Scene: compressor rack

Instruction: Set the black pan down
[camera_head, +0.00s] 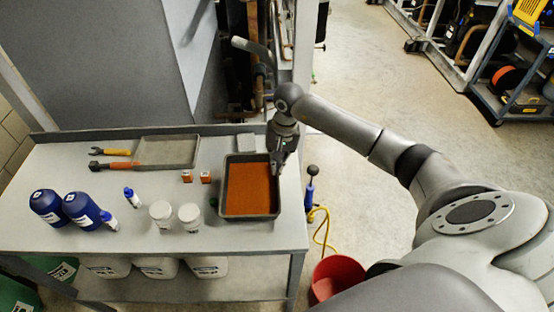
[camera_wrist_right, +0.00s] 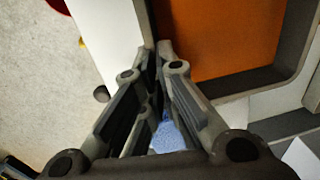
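The black pan (camera_head: 251,214), a dark rectangular tray with an orange-brown inside, is at the right end of the grey table (camera_head: 70,165). It looks level; I cannot tell whether its underside touches the tabletop. My right gripper (camera_head: 279,172) comes down at the pan's right rim. In the right wrist view its fingertips (camera_wrist_right: 160,48) close together on the pan's dark wall (camera_wrist_right: 240,80), with the orange inside just beyond. My left gripper is not in view.
Blue bottles (camera_head: 80,209), white jars (camera_head: 189,216) and small orange boxes (camera_head: 206,176) stand left of the pan. A red bucket (camera_head: 338,276) is on the floor at right.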

